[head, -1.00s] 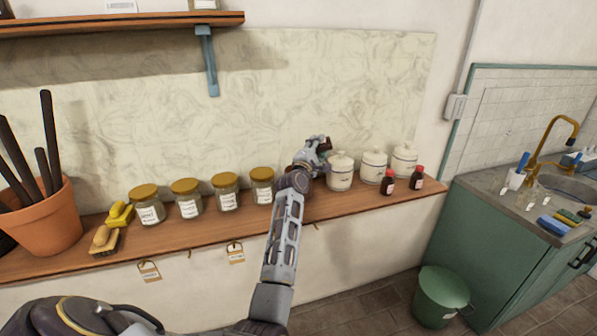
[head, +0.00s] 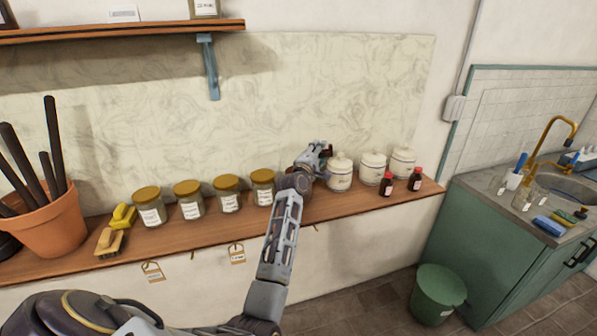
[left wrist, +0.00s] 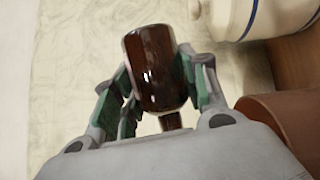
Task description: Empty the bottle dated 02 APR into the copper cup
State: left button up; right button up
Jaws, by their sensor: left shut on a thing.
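My left gripper (head: 318,156) is over the shelf, left of the white canisters. In the left wrist view its fingers are shut on a brown glass bottle (left wrist: 155,68). The bottle's broad end is at the top of that picture and a narrow neck (left wrist: 172,122) is at the bottom; no date is readable on it. A smooth copper-brown rounded thing (left wrist: 282,120), possibly the copper cup, shows at lower right in the wrist view. I cannot make it out in the head view, where my arm covers that area. No liquid shows. My right gripper is not in view.
Two brown bottles with red caps (head: 386,184) (head: 415,180) stand on the shelf (head: 150,246) before the white canisters (head: 373,168). Several brown-lidded jars (head: 226,194) stand left of my arm. A plant pot (head: 48,226) is far left. A green bin (head: 437,292) is on the floor.

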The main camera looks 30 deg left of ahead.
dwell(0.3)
pick_arm(q)
jog(key=shift+f+m+p, duration=0.25)
jog(key=shift+m+p, duration=0.35)
jog(key=shift+p, duration=0.15)
jog(key=shift+d+f+g, duration=0.1)
jog(key=shift+g, duration=0.2)
jog(key=shift+w+f+m, duration=0.1)
jog(key=shift+f+m, duration=0.15)
jog(key=shift+m, duration=0.35)
jog(key=shift+g, duration=0.3)
jog(key=shift+f+m, duration=0.25)
jog(key=shift+m, duration=0.25)
jog(key=shift+f+m+g, duration=0.3)
jog(key=shift+m+g, duration=0.1)
jog(key=shift+m, duration=0.1)
